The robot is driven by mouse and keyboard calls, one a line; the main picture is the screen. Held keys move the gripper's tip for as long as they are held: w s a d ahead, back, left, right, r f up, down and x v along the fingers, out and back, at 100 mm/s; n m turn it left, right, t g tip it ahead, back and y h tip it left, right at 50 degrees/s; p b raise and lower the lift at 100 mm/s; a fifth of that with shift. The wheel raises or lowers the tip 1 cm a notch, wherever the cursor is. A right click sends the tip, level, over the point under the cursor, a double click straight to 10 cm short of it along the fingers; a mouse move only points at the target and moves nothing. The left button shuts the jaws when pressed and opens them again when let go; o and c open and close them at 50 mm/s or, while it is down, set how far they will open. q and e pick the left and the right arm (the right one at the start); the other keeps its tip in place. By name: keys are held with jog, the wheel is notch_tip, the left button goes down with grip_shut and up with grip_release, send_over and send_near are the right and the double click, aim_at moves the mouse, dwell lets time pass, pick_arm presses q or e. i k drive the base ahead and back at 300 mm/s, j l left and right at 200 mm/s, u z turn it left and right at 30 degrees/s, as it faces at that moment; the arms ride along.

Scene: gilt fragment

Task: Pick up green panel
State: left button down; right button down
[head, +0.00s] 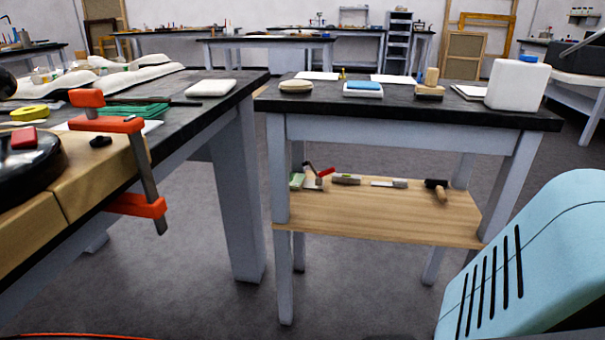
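A flat green piece (135,113) lies on the left workbench, behind an orange clamp that hides part of it. A small pale green block (297,180) sits at the left end of the wooden lower shelf of the middle table. I cannot tell for sure which of these is the green panel. Neither of my grippers is in the head view, and nothing is seen touching either green thing.
The orange clamp (120,126) grips the left workbench (190,118) edge. A light blue slotted housing (540,250) blocks the lower right. Floor (350,290) between is clear.

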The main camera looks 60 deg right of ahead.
aim_at(296, 180)
jog(key=k, duration=0.45)
jog(key=z, duration=2)
jog(key=i+j, duration=0.25)
jog(key=i, duration=0.15)
jog(key=i+j, duration=0.2)
jog(key=i, duration=0.2)
